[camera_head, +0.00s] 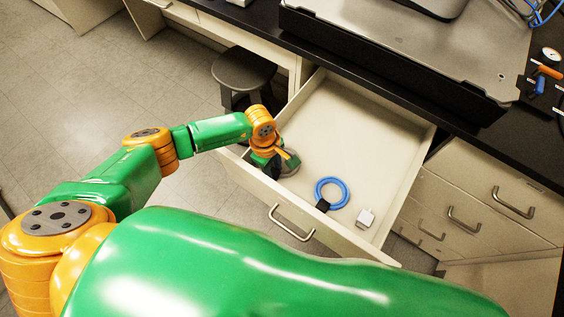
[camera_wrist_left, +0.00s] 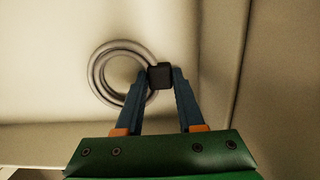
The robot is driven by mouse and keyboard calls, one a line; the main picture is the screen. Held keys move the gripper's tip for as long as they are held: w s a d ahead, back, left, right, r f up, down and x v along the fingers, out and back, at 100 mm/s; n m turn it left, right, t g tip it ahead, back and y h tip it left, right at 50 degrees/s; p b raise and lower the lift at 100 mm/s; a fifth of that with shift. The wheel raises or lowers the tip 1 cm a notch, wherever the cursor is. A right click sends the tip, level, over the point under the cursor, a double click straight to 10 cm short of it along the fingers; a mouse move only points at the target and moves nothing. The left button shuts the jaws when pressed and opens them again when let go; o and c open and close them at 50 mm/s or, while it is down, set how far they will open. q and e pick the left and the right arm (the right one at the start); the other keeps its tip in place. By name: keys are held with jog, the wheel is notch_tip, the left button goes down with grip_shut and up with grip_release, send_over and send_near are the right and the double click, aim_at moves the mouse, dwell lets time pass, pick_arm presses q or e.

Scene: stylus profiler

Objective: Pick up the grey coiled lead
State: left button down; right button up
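The grey coiled lead (camera_wrist_left: 101,79) shows in the left wrist view as loose rings with a black block (camera_wrist_left: 160,76) at their right side. In the head view the lead (camera_head: 291,170) is in the near left corner of the open drawer, partly hidden by my gripper. My left gripper (camera_wrist_left: 161,78) has one finger on each side of the black block. Both fingertips look flush with its sides, so the gripper appears shut on it. In the head view my left gripper (camera_head: 286,160) reaches down into the drawer. My right gripper is not in view.
The open drawer (camera_head: 345,120) also holds a blue coiled lead (camera_head: 344,185) with a black block and a small white item (camera_head: 366,217). The drawer's walls stand close to my left gripper. A dark stool (camera_head: 243,70) stands beside it, and a black worktop (camera_head: 470,130) lies behind.

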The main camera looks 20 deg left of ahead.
aim_at(274, 172)
pick_arm(q)
notch_tip(274, 172, up, 10)
jog(key=shift+b, duration=0.3)
jog(key=c, duration=1.3)
grip_release()
grip_shut()
